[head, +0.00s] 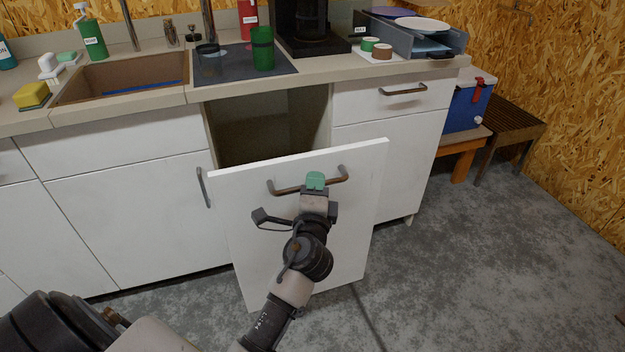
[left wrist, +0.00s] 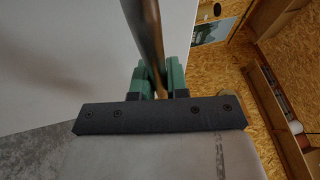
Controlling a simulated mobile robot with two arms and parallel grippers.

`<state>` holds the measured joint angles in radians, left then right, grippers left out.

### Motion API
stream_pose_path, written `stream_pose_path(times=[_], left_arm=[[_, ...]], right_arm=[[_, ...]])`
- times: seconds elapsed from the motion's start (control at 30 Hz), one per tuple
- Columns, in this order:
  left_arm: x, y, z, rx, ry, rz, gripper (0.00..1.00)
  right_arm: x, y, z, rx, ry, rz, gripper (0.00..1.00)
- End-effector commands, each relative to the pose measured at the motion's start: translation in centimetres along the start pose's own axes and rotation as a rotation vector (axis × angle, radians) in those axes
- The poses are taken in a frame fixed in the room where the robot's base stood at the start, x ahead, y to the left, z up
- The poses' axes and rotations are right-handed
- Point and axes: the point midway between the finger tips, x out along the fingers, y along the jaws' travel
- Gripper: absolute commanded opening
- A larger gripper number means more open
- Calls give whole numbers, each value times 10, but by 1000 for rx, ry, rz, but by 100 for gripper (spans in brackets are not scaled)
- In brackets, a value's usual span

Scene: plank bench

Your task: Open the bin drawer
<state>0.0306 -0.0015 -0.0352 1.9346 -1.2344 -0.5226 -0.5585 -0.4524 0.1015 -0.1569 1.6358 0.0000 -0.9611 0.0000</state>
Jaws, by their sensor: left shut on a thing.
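The bin drawer (head: 240,222) is a tall white front panel below the counter. It stands out from the cabinet, and a dark gap (head: 265,135) shows behind its top edge. Its brown bar handle (head: 287,191) runs across the upper part of the panel. My left gripper (head: 316,181), with green fingers, is shut on the middle of this handle. In the left wrist view the handle (left wrist: 146,38) passes between the green fingers (left wrist: 160,80). What is inside the drawer is hidden. My right gripper is not seen.
The counter (head: 320,75) above holds a sink (head: 130,75), a green cup (head: 262,50), a coffee machine (head: 310,25) and a dish tray (head: 425,42). A blue cooler (head: 466,108) stands on a low bench at right. The grey floor (head: 480,250) right of the drawer is clear.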

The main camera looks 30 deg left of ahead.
Motion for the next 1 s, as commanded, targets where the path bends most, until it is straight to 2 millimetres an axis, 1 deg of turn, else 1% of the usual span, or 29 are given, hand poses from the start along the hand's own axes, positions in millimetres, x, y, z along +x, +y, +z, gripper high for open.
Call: stream_pose_path(times=[0.33,0.37,0.5,0.73,0.83,0.97,1.0], left_arm=[[-1,1,0,0,0,2,0],[-1,1,0,0,0,2,18],[-1,1,0,0,0,2,39],[-1,0,0,0,0,1,40],[-4,1,0,0,0,1,40],[-20,2,-1,-1,1,3,40],[-27,2,-1,-1,1,4,40]], right_arm=[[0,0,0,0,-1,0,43],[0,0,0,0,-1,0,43],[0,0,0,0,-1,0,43],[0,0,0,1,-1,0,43],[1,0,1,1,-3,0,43],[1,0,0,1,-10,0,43],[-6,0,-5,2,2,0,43]])
